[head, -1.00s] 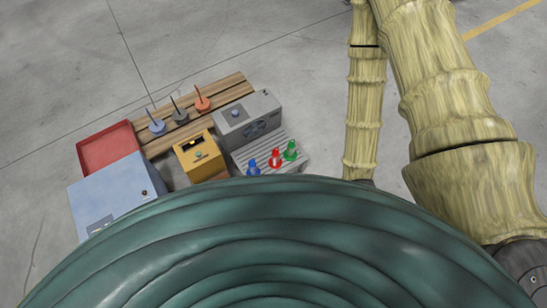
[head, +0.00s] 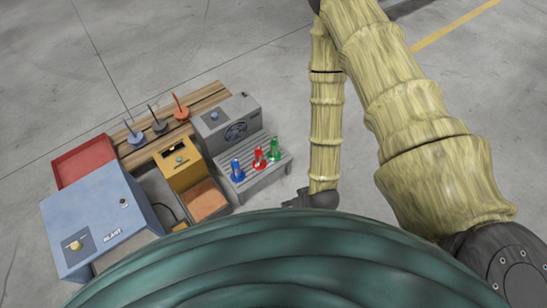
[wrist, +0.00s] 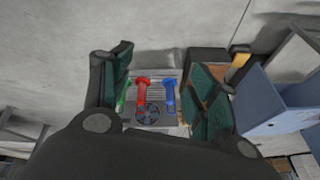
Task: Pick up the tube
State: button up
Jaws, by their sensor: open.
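Three small coloured pieces with flared bases and narrow upper parts stand upright in a row on a grey slatted stand (head: 262,180): a blue one (head: 237,171), a red one (head: 258,159) and a green one (head: 274,149). I cannot tell which is the tube. My gripper (head: 292,203) is to the right of the stand, apart from the pieces and partly hidden by my body. In the wrist view my gripper (wrist: 157,65) is open and empty. The red piece (wrist: 142,95) and blue piece (wrist: 170,95) show between the fingers; the green one (wrist: 122,100) is partly covered by the left finger.
A grey box with a fan (head: 228,122) stands behind the stand. A yellow box (head: 180,164), a blue cabinet (head: 98,212) and a red tray (head: 84,160) lie to the left. Three thin-rodded pieces stand on a wooden pallet (head: 208,98). The concrete floor beyond is clear.

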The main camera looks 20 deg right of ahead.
jog(key=w+a+f+t+y+b, duration=0.15)
jog(key=w+f+t+b, duration=0.45)
jog(key=w+f+b, duration=0.8)
jog(key=t+h+b, duration=0.2)
jog(key=t+b, duration=0.6)
jog(key=b, duration=0.7)
send_near(275, 148)
jog(key=w+f, duration=0.1)
jog(key=w, duration=0.1)
jog(key=shift+w+a+b, duration=0.15)
jog(key=shift+w+b, duration=0.95)
jog(key=shift+w, duration=1.7)
jog(key=w+b, duration=0.2)
jog(key=w, duration=0.1)
jog(key=shift+w+r, duration=0.1)
jog(key=shift+w, duration=0.25)
jog(key=shift+w+a+r+b, duration=0.1)
jog(key=shift+w+r+b, duration=0.05)
jog(key=shift+w+b, duration=0.2)
jog(key=c, duration=1.2)
jog(key=shift+c, duration=0.4)
jog(key=shift+r, duration=0.15)
